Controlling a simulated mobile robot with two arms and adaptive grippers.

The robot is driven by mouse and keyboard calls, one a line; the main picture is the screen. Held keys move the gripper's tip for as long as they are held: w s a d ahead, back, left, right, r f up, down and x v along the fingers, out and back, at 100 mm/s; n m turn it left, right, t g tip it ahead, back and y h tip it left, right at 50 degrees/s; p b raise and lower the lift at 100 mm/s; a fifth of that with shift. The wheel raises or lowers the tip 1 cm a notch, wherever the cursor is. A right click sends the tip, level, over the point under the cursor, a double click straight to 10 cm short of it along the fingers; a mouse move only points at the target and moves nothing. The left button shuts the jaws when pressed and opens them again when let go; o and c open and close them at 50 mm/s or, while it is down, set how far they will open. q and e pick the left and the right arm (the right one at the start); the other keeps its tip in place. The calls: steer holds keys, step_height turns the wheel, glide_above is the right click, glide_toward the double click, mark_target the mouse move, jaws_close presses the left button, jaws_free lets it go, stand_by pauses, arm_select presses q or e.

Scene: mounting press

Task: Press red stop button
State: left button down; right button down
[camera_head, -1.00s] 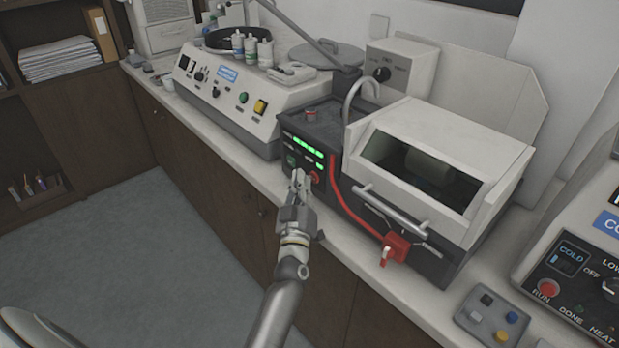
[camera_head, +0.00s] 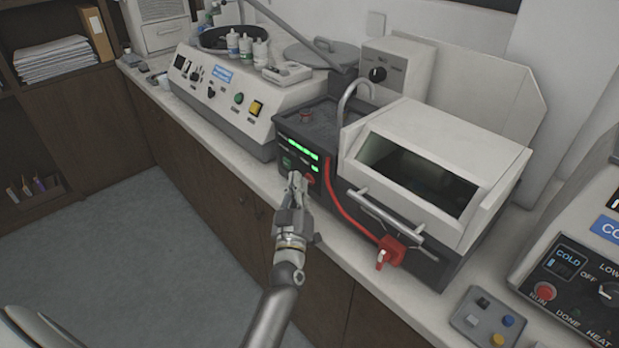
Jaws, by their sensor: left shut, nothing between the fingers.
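The red stop button (camera_head: 310,180) sits on the dark front panel of the machine (camera_head: 338,203) with the white hood. It shows just right of my left gripper's fingertips and is partly hidden by them. My left gripper (camera_head: 296,178) is shut and empty, pointing up at the panel. Its tips are at or very near the button; I cannot tell whether they touch it. A green button (camera_head: 288,162) is left of the red one, under green lit displays (camera_head: 303,148). My right gripper is not in view.
A beige polisher (camera_head: 222,92) stands to the left. A small button box (camera_head: 487,318) and a control unit (camera_head: 575,280) are on the right.

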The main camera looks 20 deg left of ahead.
arm_select(q)
steer(key=shift+s+a, duration=0.1)
steer(key=shift+s, duration=0.3)
steer(key=s, duration=0.1)
steer(key=s+a, duration=0.1)
steer(key=p, duration=0.1)
steer(key=shift+s+a+f, duration=0.15)
steer(key=shift+s+a, duration=0.1)
steer(key=shift+s, duration=0.15)
steer(key=shift+s, duration=0.1)
